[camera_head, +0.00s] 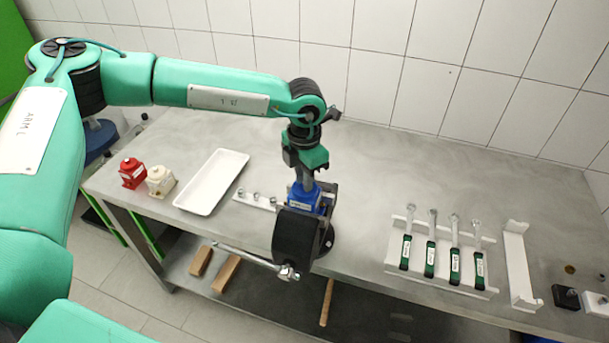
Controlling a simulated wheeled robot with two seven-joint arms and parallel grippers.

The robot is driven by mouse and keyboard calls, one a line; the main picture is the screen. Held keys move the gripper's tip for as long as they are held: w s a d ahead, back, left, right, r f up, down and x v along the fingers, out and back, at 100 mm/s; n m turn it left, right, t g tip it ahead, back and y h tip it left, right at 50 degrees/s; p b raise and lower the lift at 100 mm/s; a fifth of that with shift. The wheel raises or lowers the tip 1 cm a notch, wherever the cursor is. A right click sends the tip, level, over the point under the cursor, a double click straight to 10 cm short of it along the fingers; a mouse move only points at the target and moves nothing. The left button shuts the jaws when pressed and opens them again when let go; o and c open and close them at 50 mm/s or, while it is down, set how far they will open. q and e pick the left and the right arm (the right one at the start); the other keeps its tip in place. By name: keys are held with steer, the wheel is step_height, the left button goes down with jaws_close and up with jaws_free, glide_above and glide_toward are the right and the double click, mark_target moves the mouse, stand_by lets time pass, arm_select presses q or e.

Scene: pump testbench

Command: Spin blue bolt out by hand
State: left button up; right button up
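My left gripper (305,182) points down from the wrist, right above a small blue part (303,199) on top of the pump. Its fingertips are close to or at the blue part, too small and overlapped to tell whether they touch or hold anything. The pump has a dark round body (296,238) at the front edge of the bench. I cannot pick out the blue bolt as separate from the blue part. A silver rod with a shiny metal head (288,272) lies across the pump's lower front. My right gripper is not in view.
The grey bench (365,190) holds a white tray (212,181), a red unit (132,173) and a cream unit (160,180) at left. A white rack (437,277) with several green-handled wrenches and a white bracket (519,265) stand at right.

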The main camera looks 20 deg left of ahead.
arm_select(q)
jaws_close()
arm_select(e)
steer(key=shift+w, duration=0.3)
arm_select(q)
steer(key=shift+f+b, duration=0.15)
steer(key=shift+b, duration=0.25)
steer(key=n+b, duration=1)
steer(key=b, duration=0.5)
steer(key=shift+f+n, duration=0.15)
steer(key=shift+n, duration=0.25)
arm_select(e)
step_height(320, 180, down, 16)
arm_select(q)
steer(key=n+b, duration=0.6)
steer(key=n, duration=0.1)
steer(key=shift+n+b, duration=0.3)
steer(key=shift+b, duration=0.05)
steer(key=shift+r+n+b, duration=0.2)
steer(key=shift+n+b, duration=0.2)
steer(key=shift+n, duration=0.4)
steer(key=shift+r+n, duration=0.1)
steer(key=shift+n, duration=0.3)
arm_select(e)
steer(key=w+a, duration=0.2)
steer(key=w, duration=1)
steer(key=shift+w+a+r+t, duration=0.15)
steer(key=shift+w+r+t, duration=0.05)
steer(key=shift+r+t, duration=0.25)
